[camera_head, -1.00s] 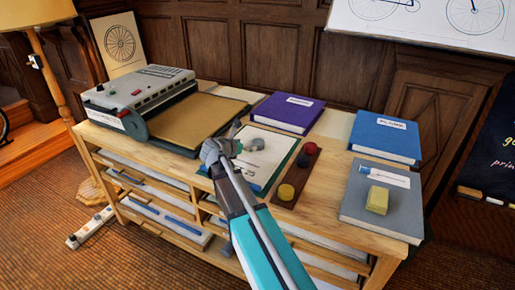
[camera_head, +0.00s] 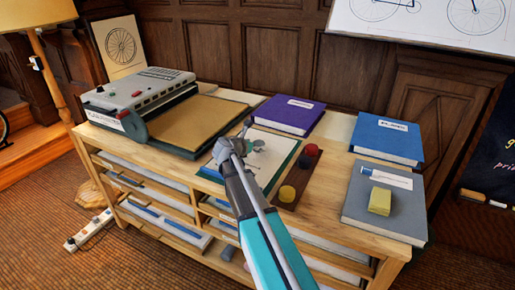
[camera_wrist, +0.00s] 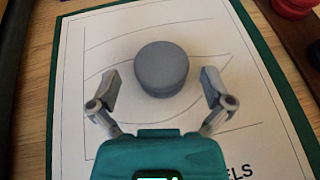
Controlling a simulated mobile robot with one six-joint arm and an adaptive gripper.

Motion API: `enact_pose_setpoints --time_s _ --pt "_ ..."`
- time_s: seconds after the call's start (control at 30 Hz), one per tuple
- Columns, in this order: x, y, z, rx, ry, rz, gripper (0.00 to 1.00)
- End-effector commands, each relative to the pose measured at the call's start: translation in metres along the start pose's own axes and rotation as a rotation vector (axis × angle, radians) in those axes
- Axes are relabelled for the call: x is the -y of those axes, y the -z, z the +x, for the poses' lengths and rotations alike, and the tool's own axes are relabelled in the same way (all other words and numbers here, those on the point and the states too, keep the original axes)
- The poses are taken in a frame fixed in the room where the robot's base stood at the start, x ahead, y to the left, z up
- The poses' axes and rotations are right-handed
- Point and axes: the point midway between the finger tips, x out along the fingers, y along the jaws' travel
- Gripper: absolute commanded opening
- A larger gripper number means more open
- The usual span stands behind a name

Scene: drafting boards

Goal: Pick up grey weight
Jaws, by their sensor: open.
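The grey weight (camera_wrist: 161,69) is a round, stacked-looking disc. It stands on a white sheet with curved lines on a green board (camera_wrist: 275,76). In the head view the weight (camera_head: 258,144) shows only in part beside my gripper (camera_head: 246,133). In the wrist view my gripper (camera_wrist: 162,92) is open, with one finger on each side of the weight's near part. Gaps show between both fingers and the weight. How high the fingertips are above the sheet is hard to tell.
Right of the board, a dark brown tray (camera_head: 297,178) holds a yellow weight (camera_head: 286,193) and a red weight (camera_head: 312,150). A purple book (camera_head: 290,115), blue book (camera_head: 386,140) and grey book (camera_head: 362,205) with a yellow block (camera_head: 380,201) lie around. A grey machine (camera_head: 140,95) stands left.

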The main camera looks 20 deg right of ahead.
Motion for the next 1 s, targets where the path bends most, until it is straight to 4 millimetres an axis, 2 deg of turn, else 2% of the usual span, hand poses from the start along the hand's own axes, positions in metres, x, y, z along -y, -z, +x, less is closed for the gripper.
enact_pose_setpoints --time_s 0.1,0.3,0.9,0.93,1.0 --pt "0.002 -0.001 0.016 0.0 0.002 0.001 1.0" --pt "0.002 -0.001 0.034 0.0 0.002 0.0 1.0" --pt "0.003 -0.002 0.036 0.0 0.002 0.0 1.0" --pt "0.003 -0.002 0.036 0.0 0.002 0.0 0.98" --pt "0.003 -0.002 0.037 0.0 0.002 0.0 0.85"
